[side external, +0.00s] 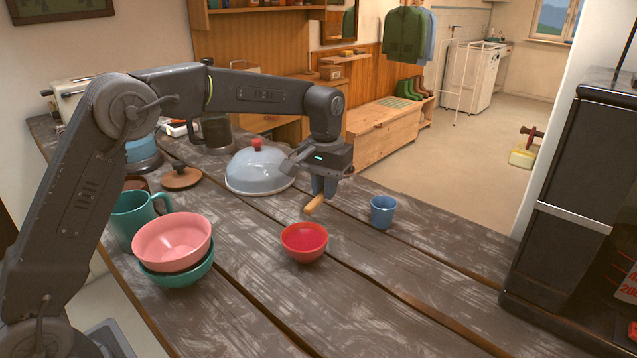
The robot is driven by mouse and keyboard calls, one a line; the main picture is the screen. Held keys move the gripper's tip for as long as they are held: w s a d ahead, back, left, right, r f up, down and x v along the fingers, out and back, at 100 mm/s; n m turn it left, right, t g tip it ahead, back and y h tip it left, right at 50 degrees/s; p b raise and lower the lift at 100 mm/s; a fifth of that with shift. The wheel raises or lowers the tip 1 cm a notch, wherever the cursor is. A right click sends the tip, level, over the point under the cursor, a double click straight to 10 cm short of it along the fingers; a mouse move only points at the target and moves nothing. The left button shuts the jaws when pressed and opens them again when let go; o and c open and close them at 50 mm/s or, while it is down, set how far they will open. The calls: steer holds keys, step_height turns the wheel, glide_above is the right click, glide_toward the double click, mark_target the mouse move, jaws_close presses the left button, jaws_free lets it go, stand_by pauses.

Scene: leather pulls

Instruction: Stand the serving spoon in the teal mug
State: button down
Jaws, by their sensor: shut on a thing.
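The teal mug (130,222) stands upright at the left of the table, its handle toward the right. My arm and the stacked bowls hide part of it. My gripper (324,190) is right of the table's middle, above the boards and well to the right of the mug. It is shut on a tan wooden piece, which looks like part of the serving spoon (314,206). The piece sticks out below the fingers, tilted down to the left. The rest of the spoon is hidden or too small to tell.
A pink bowl (172,240) sits in a teal bowl (178,276) in front of the mug. A red bowl (304,243) and a blue cup (382,213) stand near my gripper. A domed cover (258,170) is behind. The table's front right is clear.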

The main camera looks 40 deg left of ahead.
steer(key=shift+w+d+f+m, duration=0.1)
steer(key=shift+w+f+m, duration=0.05)
steer(key=shift+f+m, duration=0.3)
steer(key=shift+w+d+f+m, duration=0.1)
steer(key=shift+f+m, duration=0.25)
steer(key=shift+m, duration=0.2)
steer(key=shift+w+d+f+m, duration=0.1)
steer(key=shift+w+f+m, duration=0.05)
steer(key=shift+f+m, duration=0.3)
steer(key=s+a+r+m+y, duration=0.6)
steer(key=s+r, duration=0.3)
steer(key=s, duration=0.2)
steer(key=s+a+r+m+y, duration=0.6)
steer(key=s+a+r, duration=0.15)
steer(key=s, duration=0.25)
steer(key=s+a+r+m+y, duration=0.6)
steer(key=s+r, duration=0.3)
steer(key=s, duration=0.2)
step_height(320, 180, down, 13)
steer(key=shift+r, duration=0.2)
steer(key=shift+d, duration=0.1)
